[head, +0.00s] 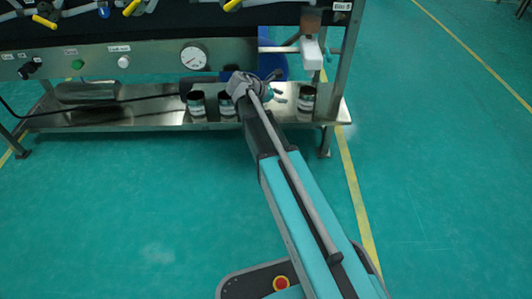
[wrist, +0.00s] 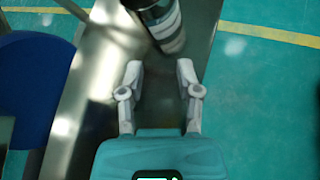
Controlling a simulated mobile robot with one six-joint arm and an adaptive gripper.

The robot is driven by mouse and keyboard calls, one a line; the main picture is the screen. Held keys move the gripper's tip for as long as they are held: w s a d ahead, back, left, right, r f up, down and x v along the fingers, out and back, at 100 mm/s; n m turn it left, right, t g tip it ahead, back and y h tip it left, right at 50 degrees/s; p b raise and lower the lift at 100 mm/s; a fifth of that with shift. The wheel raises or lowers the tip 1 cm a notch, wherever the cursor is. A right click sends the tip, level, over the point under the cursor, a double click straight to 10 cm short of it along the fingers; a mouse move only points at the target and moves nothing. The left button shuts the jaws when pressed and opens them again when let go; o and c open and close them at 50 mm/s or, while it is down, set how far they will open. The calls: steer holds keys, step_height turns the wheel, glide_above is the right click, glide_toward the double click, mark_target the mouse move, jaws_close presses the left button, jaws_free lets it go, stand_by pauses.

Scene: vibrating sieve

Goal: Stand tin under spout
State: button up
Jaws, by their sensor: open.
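Three dark-topped tins with pale labels stand upright on the steel shelf: a left tin (head: 196,106), a middle tin (head: 227,105) partly behind my arm, and a right tin (head: 306,102). The white spout (head: 313,56) with a brown collar hangs above the shelf at the right. The right tin appears below it in the head view; I cannot tell whether it is directly beneath. My gripper (head: 276,90) is low over the shelf, left of the right tin. In the wrist view my gripper (wrist: 160,72) is open and empty, with a tin (wrist: 162,22) just beyond its fingertips.
The steel shelf (head: 150,115) has a front edge and a leg at the right. A blue container (head: 272,66) stands behind it. The machine panel with a gauge (head: 194,57) overhangs the shelf. A black cable (head: 90,101) crosses the left part. The floor in front is clear.

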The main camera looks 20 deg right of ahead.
steer(key=s+a+f+m+y, duration=0.3)
steer(key=s+a+m, duration=0.1)
steer(key=s, duration=0.3)
steer(key=s+a+f+m+g+y, duration=0.1)
steer(key=s+a+f+m+y, duration=0.1)
steer(key=s+a+m+y, duration=0.2)
steer(key=s+a+f+m+g+y, duration=0.1)
steer(key=s+a+f+m+y, duration=0.2)
steer(key=s+m, duration=0.6)
steer(key=shift+s+a+f+y, duration=0.3)
steer(key=shift+s+a+y, duration=0.3)
steer(key=shift+a+y, duration=0.1)
